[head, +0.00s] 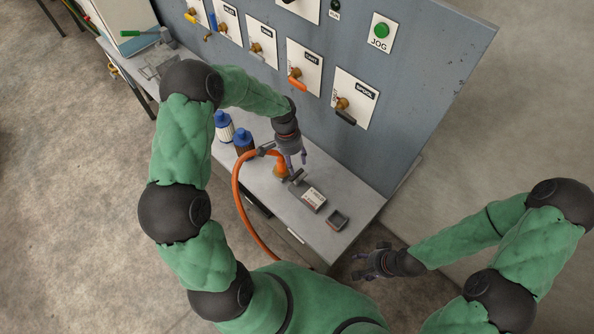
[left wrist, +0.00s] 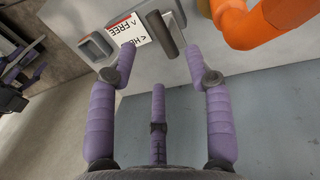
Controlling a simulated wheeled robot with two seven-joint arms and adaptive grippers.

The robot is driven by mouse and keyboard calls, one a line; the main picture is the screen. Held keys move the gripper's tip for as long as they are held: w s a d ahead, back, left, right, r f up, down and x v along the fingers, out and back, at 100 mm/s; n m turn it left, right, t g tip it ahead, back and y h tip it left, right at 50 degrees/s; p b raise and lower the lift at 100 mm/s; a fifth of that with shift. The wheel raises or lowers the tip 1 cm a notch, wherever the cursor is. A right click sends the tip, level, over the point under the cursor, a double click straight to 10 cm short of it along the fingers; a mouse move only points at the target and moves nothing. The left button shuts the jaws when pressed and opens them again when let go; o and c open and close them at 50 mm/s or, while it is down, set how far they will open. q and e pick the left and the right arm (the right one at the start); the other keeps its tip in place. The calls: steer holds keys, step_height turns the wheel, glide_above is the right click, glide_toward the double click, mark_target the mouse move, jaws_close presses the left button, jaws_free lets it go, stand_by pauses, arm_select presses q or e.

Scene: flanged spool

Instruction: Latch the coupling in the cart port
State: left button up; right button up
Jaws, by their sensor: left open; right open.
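The orange hose (head: 240,205) arches over the bench and ends in an orange-brown coupling (head: 281,173) beside a grey block with a label (head: 312,197). The hose end also shows at top right in the left wrist view (left wrist: 250,22). A dark lever (left wrist: 164,32) stands beside the label, which reads HELD and FREE. My left gripper (head: 297,163) is open just above the lever; in the left wrist view its purple fingers (left wrist: 159,52) are spread, with the lever slightly beyond their tips. Contact cannot be told. My right gripper (head: 366,262) is open and empty, off the bench's right side.
A grey panel (head: 405,75) with several labelled valves and a green JOG button (head: 381,30) stands behind the bench (head: 352,207). Two blue-capped bottles (head: 243,140) stand left of the coupling. A small grey tray (head: 337,220) lies near the bench's right end.

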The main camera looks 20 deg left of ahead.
mark_target(297, 175)
arm_select(q)
steer(key=f, duration=0.4)
steer(key=d+f, duration=0.1)
steer(key=f, duration=0.1)
steer(key=shift+s, duration=0.15)
jaws_close()
